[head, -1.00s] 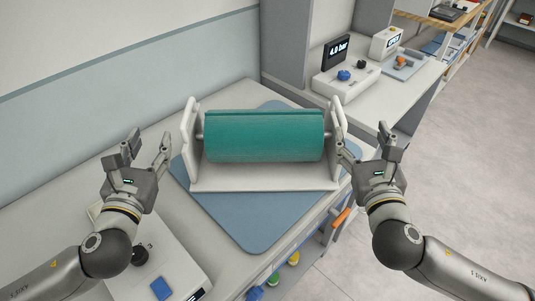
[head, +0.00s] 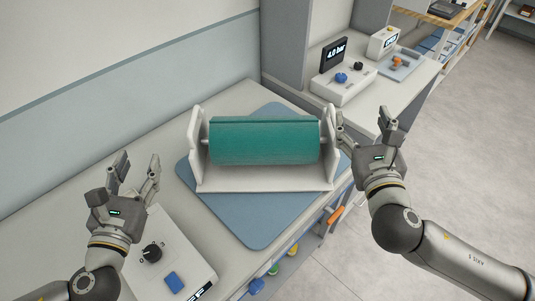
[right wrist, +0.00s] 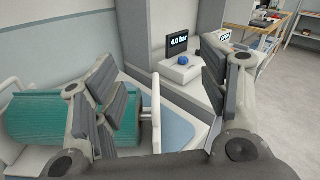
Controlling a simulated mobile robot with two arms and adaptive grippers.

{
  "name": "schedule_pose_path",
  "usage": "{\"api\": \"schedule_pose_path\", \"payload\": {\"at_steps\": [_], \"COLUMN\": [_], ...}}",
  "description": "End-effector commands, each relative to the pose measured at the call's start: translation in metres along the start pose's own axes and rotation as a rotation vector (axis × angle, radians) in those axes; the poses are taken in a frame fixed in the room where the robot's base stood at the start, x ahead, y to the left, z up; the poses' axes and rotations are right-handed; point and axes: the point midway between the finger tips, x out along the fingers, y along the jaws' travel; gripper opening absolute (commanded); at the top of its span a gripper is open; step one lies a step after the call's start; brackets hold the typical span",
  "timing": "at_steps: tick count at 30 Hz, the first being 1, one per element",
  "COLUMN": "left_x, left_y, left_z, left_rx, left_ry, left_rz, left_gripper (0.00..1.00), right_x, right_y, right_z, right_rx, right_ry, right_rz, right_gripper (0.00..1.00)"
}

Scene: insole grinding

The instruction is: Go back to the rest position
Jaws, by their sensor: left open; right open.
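My left gripper (head: 138,178) is open and empty. It is left of the roller stand, above the near left part of the table. My right gripper (head: 363,128) is open and empty, just right of the stand's right side plate. I cannot tell its exact distance from the plate. In the right wrist view, its fingers (right wrist: 160,95) are spread wide with nothing between them. The green roller (head: 264,140) sits in its white stand (head: 265,185) on the blue mat (head: 245,225), and it also shows in the right wrist view (right wrist: 35,118).
A white control box (head: 190,262) with a knob and blue button stands at the near left. A pressure unit reading 4.0 bar (head: 337,53) stands on the back right counter. A wall (head: 100,110) runs along the left. Grey floor (head: 470,160) is clear at right.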

Motion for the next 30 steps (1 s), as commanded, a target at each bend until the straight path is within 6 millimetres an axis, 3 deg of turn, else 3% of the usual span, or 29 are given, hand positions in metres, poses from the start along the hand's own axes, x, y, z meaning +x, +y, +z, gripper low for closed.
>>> {"api": "schedule_pose_path", "payload": {"at_steps": [10, 30], "left_x": [-0.001, 0.0], "left_y": [0.0, 0.001], "left_z": [0.0, 0.003], "left_rx": [0.0, 0.0], "left_ry": [-0.001, -0.001], "left_rz": [0.0, 0.0], "left_gripper": [0.46, 0.46], "right_x": [0.0, 0.0], "right_y": [-0.001, -0.034], "right_z": [0.0, -0.007], "right_rx": [-0.001, -0.001], "right_ry": [0.0, 0.001], "right_rz": [-0.001, 0.0], "right_gripper": [0.68, 0.68]}}
